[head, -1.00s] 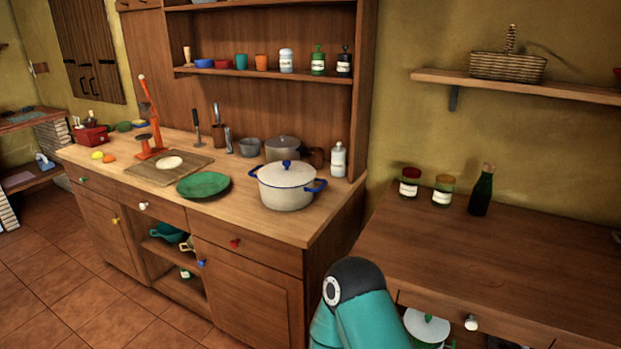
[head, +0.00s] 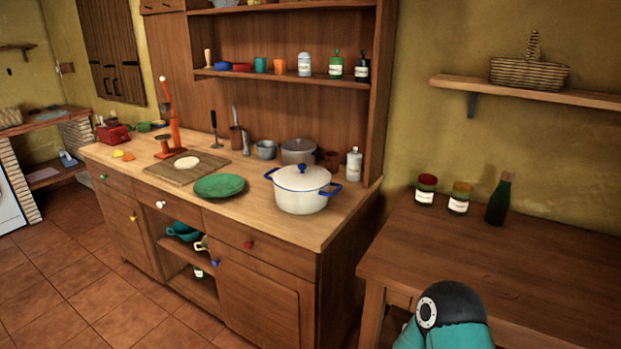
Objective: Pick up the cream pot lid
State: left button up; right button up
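The cream pot lid (head: 298,178) has a blue knob and a blue rim. It rests on the cream pot (head: 300,203), which has blue handles and stands near the right front part of the wooden counter. Neither gripper shows in the head view. Only a teal and black part of one of my arms shows at the bottom right, well apart from the pot.
A green plate (head: 219,186) lies left of the pot. A grey pot (head: 298,151) stands behind it and a white bottle (head: 354,163) behind to the right. The lower table (head: 530,265) at right holds two jars and a dark green bottle (head: 499,200).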

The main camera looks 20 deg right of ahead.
aim_at(301, 177)
jog(key=z, duration=0.1)
jog(key=i, duration=1)
jog(key=u, duration=0.1)
